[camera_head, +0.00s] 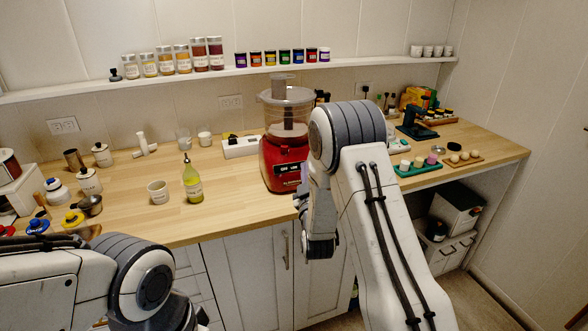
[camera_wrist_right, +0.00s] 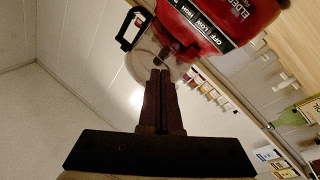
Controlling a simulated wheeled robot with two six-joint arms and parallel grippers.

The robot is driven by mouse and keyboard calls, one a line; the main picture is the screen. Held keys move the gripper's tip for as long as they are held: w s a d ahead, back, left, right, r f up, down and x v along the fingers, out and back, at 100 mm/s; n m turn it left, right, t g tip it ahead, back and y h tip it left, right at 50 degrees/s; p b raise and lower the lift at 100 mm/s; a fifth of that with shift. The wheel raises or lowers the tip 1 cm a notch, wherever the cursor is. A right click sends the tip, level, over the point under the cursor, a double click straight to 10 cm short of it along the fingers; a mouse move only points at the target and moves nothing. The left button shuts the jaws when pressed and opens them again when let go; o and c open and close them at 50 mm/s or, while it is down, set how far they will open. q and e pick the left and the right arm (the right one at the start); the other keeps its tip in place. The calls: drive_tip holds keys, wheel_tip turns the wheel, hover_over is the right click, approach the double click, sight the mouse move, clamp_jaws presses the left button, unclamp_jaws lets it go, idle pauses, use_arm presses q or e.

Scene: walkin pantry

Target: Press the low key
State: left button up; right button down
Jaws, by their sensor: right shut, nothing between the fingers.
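The red food processor (camera_head: 285,158) stands upright on the counter, with a clear bowl on top. Its dark key strip (camera_head: 290,168) faces the front. In the right wrist view the food processor (camera_wrist_right: 225,15) shows tilted, with a row of small labelled keys. The low key (camera_wrist_right: 208,28) is in the middle part of that row. My right gripper (camera_wrist_right: 158,74) is shut and empty, its fingertips showing beside the bowl and apart from the keys in that picture. In the head view my right arm hangs just right of the processor. My left arm shows at the lower left, its fingers out of view.
A yellow-green bottle (camera_head: 193,182) and a cup (camera_head: 158,191) stand left of the processor. A green tray (camera_head: 421,166) is on the right. Jars line the wall shelf (camera_head: 215,72). Bare counter lies between bottle and processor.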

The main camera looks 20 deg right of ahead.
sight(298, 171)
drive_tip(key=shift+w+f+b, duration=0.6)
drive_tip(key=shift+w+f, duration=0.2)
drive_tip(key=shift+w, duration=0.45)
drive_tip(key=shift+w+f+b, duration=0.6)
drive_tip(key=shift+w+f, duration=0.2)
drive_tip(key=shift+w, duration=0.4)
drive_tip(key=shift+w+f+b, duration=0.6)
drive_tip(key=shift+w+f, duration=0.2)
drive_tip(key=shift+w, duration=0.45)
drive_tip(key=shift+d, duration=0.1)
drive_tip(key=shift+w+f+b, duration=0.25)
drive_tip(key=shift+w+b, duration=0.1)
drive_tip(key=shift+b, duration=0.15)
drive_tip(key=shift+w+f+b, duration=0.15)
drive_tip(key=shift+w+b, duration=0.1)
drive_tip(key=shift+b, duration=0.1)
drive_tip(key=shift+s+r, duration=0.4)
drive_tip(key=shift+s, duration=0.25)
